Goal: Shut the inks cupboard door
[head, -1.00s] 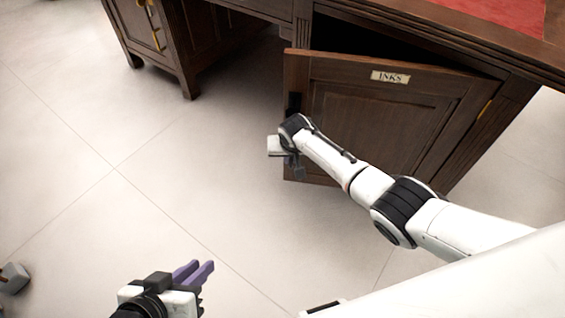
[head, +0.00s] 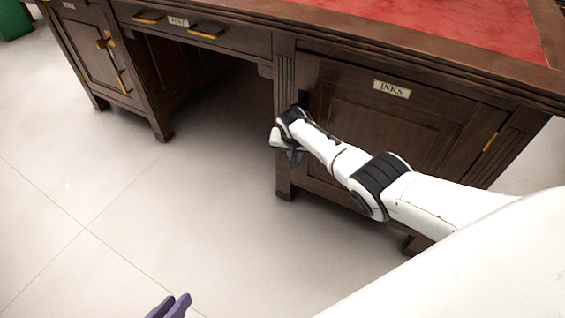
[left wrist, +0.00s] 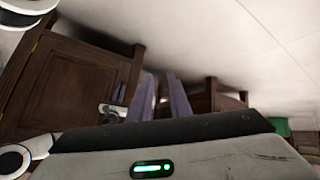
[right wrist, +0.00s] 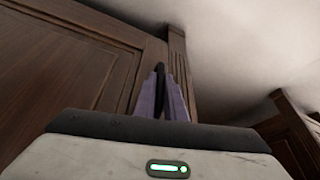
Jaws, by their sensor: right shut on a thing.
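The inks cupboard door (head: 395,130), dark wood with a paper INKS label (head: 392,89), is at the right of the head view. It looks flush or almost flush with its frame, with no dark gap showing above it. My right gripper (right wrist: 163,95) is at the door's left edge, shut on the dark door handle (right wrist: 160,75) in the right wrist view. In the head view my right arm hides the lower door. My left gripper (head: 170,306) is low in the head view, away from the desk, its purple fingers apart and empty in the left wrist view (left wrist: 162,95).
The desk's red leather top (head: 450,25) is above the door. To the left are a drawer (head: 190,25) with brass handles and another cupboard (head: 90,55). The kneehole between the cupboards is open. Pale floor (head: 130,200) is clear in front. A green bin (head: 14,18) is far left.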

